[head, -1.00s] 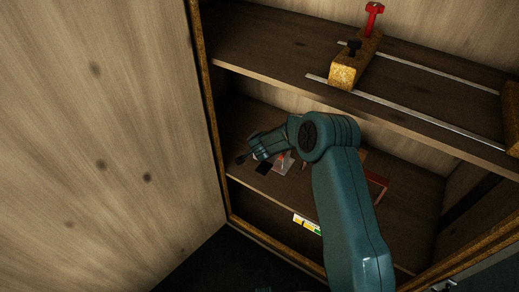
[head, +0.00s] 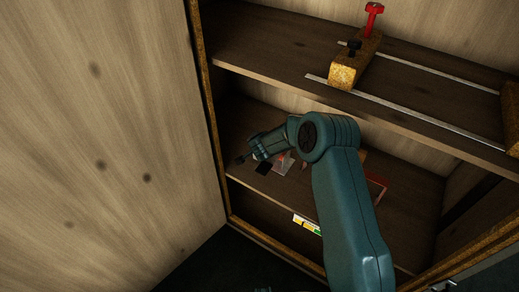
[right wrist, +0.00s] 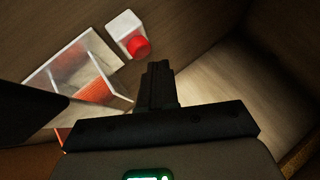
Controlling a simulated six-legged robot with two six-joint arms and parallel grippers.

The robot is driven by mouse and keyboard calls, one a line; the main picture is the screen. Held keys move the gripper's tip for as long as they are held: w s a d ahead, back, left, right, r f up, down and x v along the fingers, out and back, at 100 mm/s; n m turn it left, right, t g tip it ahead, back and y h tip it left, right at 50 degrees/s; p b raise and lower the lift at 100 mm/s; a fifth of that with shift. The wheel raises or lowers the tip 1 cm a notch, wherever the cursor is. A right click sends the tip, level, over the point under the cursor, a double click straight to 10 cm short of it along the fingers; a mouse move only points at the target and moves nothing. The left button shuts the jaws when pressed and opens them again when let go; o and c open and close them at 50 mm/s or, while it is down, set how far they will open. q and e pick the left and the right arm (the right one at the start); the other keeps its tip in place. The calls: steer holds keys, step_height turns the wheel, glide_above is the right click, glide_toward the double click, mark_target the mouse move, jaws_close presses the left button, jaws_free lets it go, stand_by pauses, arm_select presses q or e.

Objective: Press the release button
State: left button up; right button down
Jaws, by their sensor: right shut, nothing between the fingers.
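A small white box with a round red button (right wrist: 139,47) sits above and left of my fingertips in the right wrist view. My right gripper (right wrist: 158,68) is shut and empty, and a gap shows between its tips and the button. In the head view my right gripper (head: 240,160) reaches left inside the lower shelf space of the cabinet. A small red spot (head: 282,156) shows just right of it, partly hidden by my arm; I cannot tell for sure that it is the same button. My left gripper is in neither view.
The upper shelf (head: 270,58) carries metal rails and a yellow block (head: 346,72) with a red-topped post (head: 373,10). A wooden panel (head: 100,120) stands on the left. A colored label (head: 306,223) is below.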

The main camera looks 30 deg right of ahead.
steer(key=shift+f, duration=0.1)
stand_by(0.4)
steer(key=shift+f, duration=0.35)
steer(key=shift+f+b, duration=0.65)
steer(key=shift+f, duration=0.05)
stand_by(0.6)
steer(key=shift+r, duration=0.1)
steer(key=shift+r+p, duration=0.95)
steer(key=shift+p, duration=0.1)
step_height(320, 180, up, 5)
steer(key=p, duration=0.5)
steer(key=shift+r, duration=0.15)
